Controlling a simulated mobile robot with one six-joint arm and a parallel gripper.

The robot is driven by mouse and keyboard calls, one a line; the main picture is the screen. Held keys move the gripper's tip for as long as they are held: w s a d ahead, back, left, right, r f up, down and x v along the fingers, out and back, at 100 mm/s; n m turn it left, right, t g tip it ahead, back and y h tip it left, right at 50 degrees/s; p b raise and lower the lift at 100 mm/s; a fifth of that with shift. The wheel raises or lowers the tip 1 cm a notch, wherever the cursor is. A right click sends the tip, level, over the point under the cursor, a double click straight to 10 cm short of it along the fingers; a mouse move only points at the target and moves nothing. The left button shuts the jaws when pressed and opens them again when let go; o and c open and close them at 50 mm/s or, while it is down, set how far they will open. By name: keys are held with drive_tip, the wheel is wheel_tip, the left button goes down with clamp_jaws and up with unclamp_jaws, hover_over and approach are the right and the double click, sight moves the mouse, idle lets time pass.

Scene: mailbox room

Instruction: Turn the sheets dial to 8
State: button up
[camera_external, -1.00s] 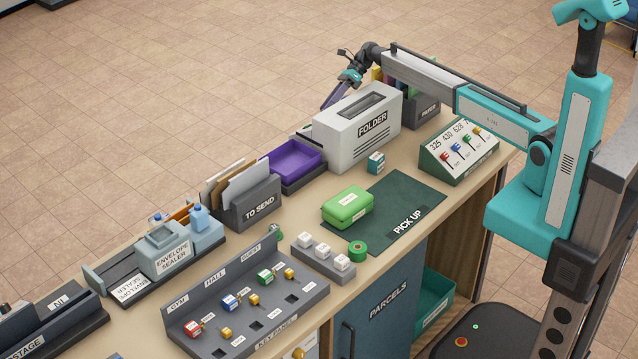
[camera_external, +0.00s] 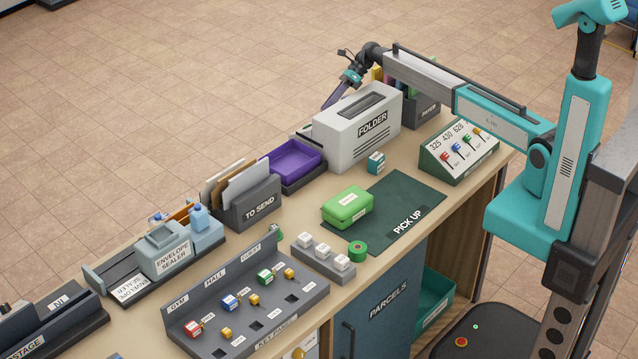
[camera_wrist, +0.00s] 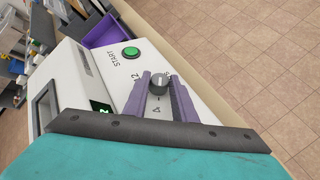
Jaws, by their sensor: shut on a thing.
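The sheets dial is a small grey round knob (camera_wrist: 159,82) on the pale end face of the folder machine (camera_wrist: 118,78). In the wrist view my gripper (camera_wrist: 160,80) has its two purple fingers on either side of the knob, shut on it. Printed marks including 12 and 4 show around the dial; part of its lettering is hidden by the fingers. A small green display digit (camera_wrist: 101,107) is partly visible and hard to read. In the external view the folder (camera_external: 357,127) stands on the counter, with my gripper at its far side and the dial hidden.
A green START button (camera_wrist: 130,52) sits beside the dial on the same face. A purple tray (camera_external: 291,159) stands at the folder's left end. The floor beyond the counter is clear.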

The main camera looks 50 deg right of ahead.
idle(0.4)
drive_tip(key=o, duration=1)
drive_tip(key=shift+o, duration=0.2)
drive_tip(key=shift+d, duration=0.1)
drive_tip(key=b+v, duration=0.5)
drive_tip(key=v, duration=0.8)
drive_tip(key=shift+s+r, duration=0.2)
drive_tip(key=shift+r, duration=0.3)
